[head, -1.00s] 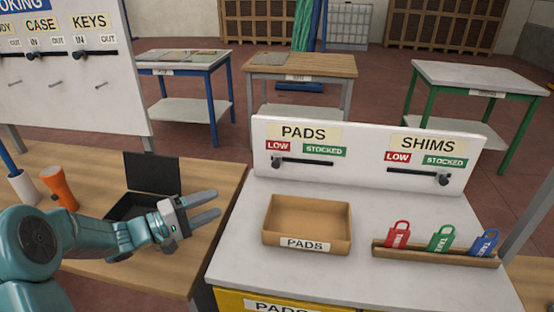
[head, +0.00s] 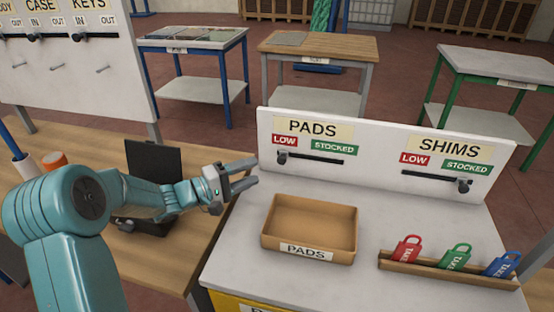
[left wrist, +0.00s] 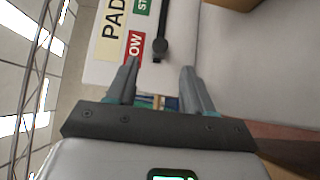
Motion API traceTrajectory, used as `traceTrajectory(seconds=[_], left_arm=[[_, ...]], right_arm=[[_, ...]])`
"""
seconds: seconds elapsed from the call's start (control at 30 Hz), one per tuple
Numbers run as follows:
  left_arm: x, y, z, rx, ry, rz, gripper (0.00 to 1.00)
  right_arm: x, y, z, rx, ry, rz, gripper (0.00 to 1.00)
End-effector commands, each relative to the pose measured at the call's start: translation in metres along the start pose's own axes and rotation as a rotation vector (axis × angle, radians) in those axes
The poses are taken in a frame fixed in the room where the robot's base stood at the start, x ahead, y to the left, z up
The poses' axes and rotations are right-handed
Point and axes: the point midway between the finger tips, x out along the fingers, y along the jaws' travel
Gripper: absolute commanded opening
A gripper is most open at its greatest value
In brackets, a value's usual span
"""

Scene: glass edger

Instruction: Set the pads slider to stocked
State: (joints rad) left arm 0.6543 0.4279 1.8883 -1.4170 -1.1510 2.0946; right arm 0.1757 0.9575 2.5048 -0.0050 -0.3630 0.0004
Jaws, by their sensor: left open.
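The pads slider's dark knob (head: 282,159) sits at the left end of its black track, under the red LOW label (head: 284,141). The green STOCKED label (head: 335,148) is above the track's right part. The white board (head: 385,140) carries it below the PADS sign. My left gripper (head: 250,173) is open and empty, just left of the knob and apart from it. In the left wrist view, the knob (left wrist: 160,50) shows ahead, beyond the open fingers, beside the red label. My right gripper is not in view.
The shims slider knob (head: 464,185) is at the right end of its track. An empty PADS tray (head: 309,254) and a wooden rack (head: 440,270) with red, green and blue tags stand in front of the board.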

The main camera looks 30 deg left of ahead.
Motion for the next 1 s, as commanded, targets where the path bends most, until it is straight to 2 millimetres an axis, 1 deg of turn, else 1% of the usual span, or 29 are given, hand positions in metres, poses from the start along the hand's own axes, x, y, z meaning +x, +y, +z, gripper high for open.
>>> traceTrajectory(seconds=[0.03, 0.1, 0.2, 0.33, 0.4, 0.5, 0.77, 0.8, 0.87, 0.9, 0.93, 0.97, 1.0], left_arm=[[0.014, 0.002, 0.002, -0.001, -0.006, 0.0, 0.52], [0.031, 0.001, 0.002, -0.002, -0.006, 0.0, 0.52], [0.052, 0.001, 0.002, -0.001, -0.005, 0.0, 0.52], [0.072, 0.001, 0.001, 0.0, -0.003, 0.0, 0.52], [0.08, 0.001, 0.0, 0.0, -0.002, 0.001, 0.52], [0.086, 0.0, 0.0, -0.001, -0.001, 0.0, 0.52], [0.087, 0.0, -0.001, -0.001, 0.0, -0.001, 0.52], [0.087, 0.0, -0.001, -0.001, 0.0, 0.0, 0.45], [0.087, 0.0, -0.001, -0.001, 0.0, 0.0, 0.26], [0.087, 0.0, -0.001, 0.0, 0.0, 0.0, 0.13], [0.087, 0.0, -0.001, 0.0, 0.0, 0.0, 0.03], [0.087, 0.0, -0.001, 0.0, 0.0, 0.0, 0.0], [0.087, 0.0, -0.001, 0.0, -0.001, 0.0, 0.0]], right_arm=[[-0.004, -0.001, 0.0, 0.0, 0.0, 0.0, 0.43], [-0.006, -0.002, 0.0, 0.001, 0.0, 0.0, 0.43], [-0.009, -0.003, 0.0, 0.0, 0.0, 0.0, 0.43], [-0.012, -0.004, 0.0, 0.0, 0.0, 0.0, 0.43], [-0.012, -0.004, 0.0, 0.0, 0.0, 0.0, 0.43], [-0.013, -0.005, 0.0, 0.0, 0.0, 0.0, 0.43], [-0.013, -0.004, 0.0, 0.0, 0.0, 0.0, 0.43], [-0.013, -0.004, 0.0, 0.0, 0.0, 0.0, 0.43], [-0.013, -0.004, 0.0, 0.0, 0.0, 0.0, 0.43], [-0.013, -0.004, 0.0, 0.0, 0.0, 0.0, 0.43], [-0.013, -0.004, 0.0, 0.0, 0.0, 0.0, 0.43], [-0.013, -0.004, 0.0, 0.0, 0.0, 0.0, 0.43], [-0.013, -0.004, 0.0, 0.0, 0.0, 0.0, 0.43]])
